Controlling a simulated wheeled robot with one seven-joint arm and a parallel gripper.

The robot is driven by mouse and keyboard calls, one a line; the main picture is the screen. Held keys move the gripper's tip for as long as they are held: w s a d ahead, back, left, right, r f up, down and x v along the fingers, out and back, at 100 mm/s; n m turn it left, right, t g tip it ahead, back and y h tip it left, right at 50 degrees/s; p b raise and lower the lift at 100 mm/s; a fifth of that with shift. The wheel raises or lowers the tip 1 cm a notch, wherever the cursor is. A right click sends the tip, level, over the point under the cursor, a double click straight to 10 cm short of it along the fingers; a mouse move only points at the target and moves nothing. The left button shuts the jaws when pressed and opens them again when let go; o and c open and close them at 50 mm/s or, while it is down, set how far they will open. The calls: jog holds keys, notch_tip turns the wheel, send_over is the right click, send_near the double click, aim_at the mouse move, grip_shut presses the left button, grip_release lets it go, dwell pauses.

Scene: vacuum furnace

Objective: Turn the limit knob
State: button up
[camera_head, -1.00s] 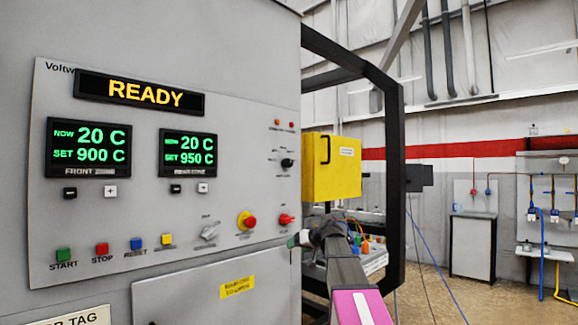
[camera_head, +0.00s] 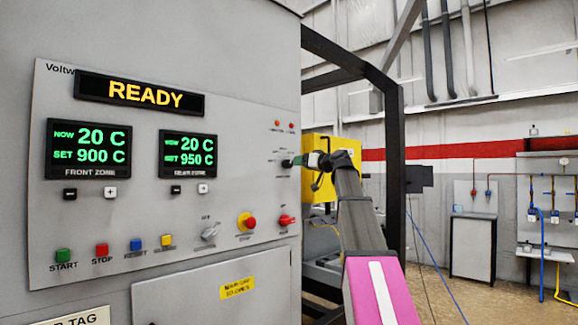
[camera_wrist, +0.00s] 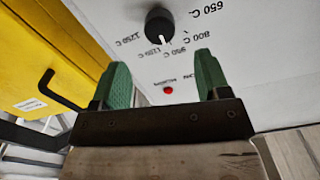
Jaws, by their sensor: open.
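The limit knob is a small black round knob (camera_wrist: 159,24) with a white pointer mark, on the light grey panel, ringed by printed temperature labels such as 650 C and 800 C. In the wrist view it sits at the top middle, beyond the fingertips, and its pointer faces down the picture. My gripper (camera_wrist: 161,60) is open with two green fingers, nothing between them. The fingertips lie to either side below the knob in the picture, apart from it. In the head view, the knob (camera_head: 287,163) is near the panel's right edge and my gripper (camera_head: 312,160) is just right of it.
A red lamp (camera_wrist: 168,90) shows between the fingers. A yellow box (camera_wrist: 45,55) with a black handle (camera_wrist: 62,90) stands left in the wrist view. The panel also bears an emergency stop (camera_head: 248,222) and a red knob (camera_head: 287,220). A black frame (camera_head: 395,170) stands right of the arm.

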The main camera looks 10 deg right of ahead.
aim_at(290, 164)
jog(key=x, duration=0.8)
jog(key=shift+w+a, duration=0.2)
jog(key=shift+w, duration=0.1)
jog(key=c, duration=0.9)
